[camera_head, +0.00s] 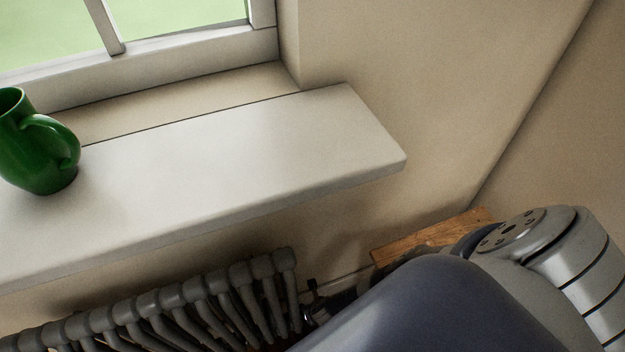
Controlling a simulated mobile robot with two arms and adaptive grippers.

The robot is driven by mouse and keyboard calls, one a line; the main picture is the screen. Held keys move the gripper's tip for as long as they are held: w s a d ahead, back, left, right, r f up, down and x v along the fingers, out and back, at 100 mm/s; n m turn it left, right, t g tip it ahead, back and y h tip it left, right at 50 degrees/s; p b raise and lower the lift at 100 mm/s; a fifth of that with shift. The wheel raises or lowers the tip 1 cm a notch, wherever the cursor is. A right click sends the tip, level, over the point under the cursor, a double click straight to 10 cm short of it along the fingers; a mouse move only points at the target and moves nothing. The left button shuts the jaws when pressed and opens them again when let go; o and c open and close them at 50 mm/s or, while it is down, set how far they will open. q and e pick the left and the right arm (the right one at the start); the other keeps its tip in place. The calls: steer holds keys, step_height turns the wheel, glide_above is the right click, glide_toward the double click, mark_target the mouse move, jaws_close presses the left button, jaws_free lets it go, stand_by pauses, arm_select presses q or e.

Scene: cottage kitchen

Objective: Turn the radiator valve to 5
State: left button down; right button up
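The grey column radiator (185,300) runs along the wall under the window sill, at the bottom left of the head view. Just past its right end is a small cluster of dark and metallic parts (311,296), partly hidden behind my arm. I cannot tell whether these parts are the radiator valve, my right gripper's fingers, or both. No dial or number can be read. My large arm link fills the lower right and covers the area beside the radiator. My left gripper is not in view.
The pale window sill (240,165) juts out above the radiator, its corner close to my arm. A green jug (38,150) stands on its left part. A wooden surface (430,236) shows behind my arm near the wall corner.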

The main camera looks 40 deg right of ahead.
stand_by(0.5)
steer(key=o, duration=1.1)
steer(key=shift+c, duration=0.2)
steer(key=shift+a, duration=0.1)
steer(key=shift+a, duration=0.15)
steer(key=shift+r, duration=0.1)
steer(key=v, duration=0.7)
steer(key=shift+r, duration=0.35)
steer(key=shift+s, duration=0.2)
